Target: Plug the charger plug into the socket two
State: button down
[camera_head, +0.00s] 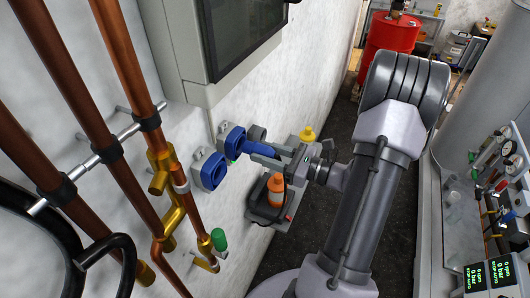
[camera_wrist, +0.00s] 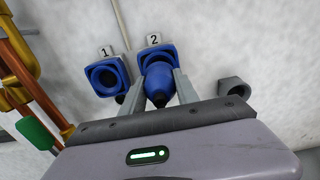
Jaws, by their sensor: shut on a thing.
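The blue charger plug (camera_head: 258,149) is held between the fingers of my gripper (camera_head: 279,158), which is shut on it. In the wrist view the plug (camera_wrist: 158,86) points away from my gripper (camera_wrist: 158,92) and lines up with socket two (camera_wrist: 157,55), marked with a "2" label. The plug's front overlaps the socket opening; I cannot tell how deep it sits. Socket two (camera_head: 231,140) is on the white wall in the head view. Socket one (camera_wrist: 107,76) is left of it, open and empty; it also shows in the head view (camera_head: 209,171).
A grey hollow holder (camera_wrist: 233,91) is on the wall right of socket two. Copper pipes (camera_head: 75,95) with brass valves run along the left. A grey cabinet (camera_head: 200,92) hangs above the sockets.

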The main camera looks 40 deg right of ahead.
aim_at(252, 149)
jog(key=shift+b+x, duration=0.45)
jog(key=shift+x, duration=1.4)
dwell(0.4)
jog(key=c, duration=0.8)
grip_release()
jog(key=shift+c, duration=0.2)
jog(key=b+v, duration=0.3)
jog(key=v, duration=1.4)
jog(key=shift+s, duration=0.2)
jog(key=shift+d, duration=0.1)
